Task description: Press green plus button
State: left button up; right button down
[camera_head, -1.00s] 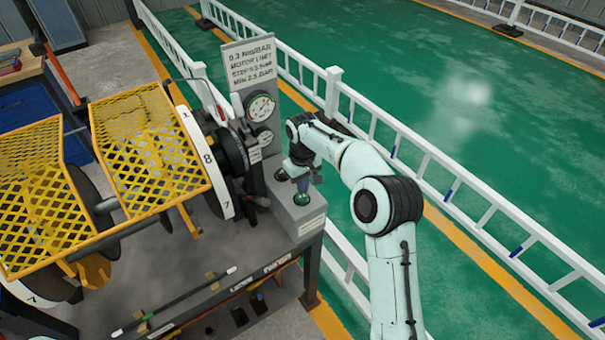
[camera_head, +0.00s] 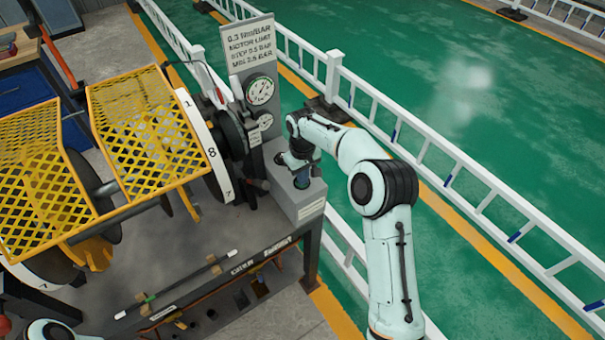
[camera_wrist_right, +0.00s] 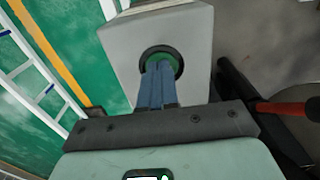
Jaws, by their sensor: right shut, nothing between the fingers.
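The green button (camera_wrist_right: 173,58) sits in a dark round ring on the grey control box (camera_head: 313,208). In the right wrist view the box (camera_wrist_right: 120,50) fills the upper middle. My right gripper (camera_head: 302,181) is shut and empty. In the right wrist view its blue fingers (camera_wrist_right: 158,72) point at the button, and their tips overlap its face. I cannot tell whether they touch it or stop just above. In the head view the gripper hides the button. No plus mark can be made out. My left gripper is out of view.
A panel with a gauge (camera_head: 260,91) and a sign (camera_head: 250,43) stands behind the box. Yellow mesh guards (camera_head: 150,135) and a numbered wheel (camera_head: 207,145) stand left of it. A rod (camera_head: 175,295) lies on the bench. White railing (camera_head: 375,105) runs to the right.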

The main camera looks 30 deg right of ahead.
jog(key=shift+f, duration=0.25)
jog(key=r, duration=0.1)
jog(key=r+p, duration=0.1)
jog(key=r, duration=0.1)
jog(key=r+p, duration=0.1)
jog(key=r, duration=0.1)
jog(key=shift+w, duration=0.25)
pick_arm(q)
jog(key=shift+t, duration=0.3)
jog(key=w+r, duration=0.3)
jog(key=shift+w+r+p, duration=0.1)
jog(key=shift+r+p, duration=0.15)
jog(key=shift+p, duration=0.05)
pick_arm(e)
notch_tip(320, 180, up, 9)
jog(key=shift+s+r, duration=0.2)
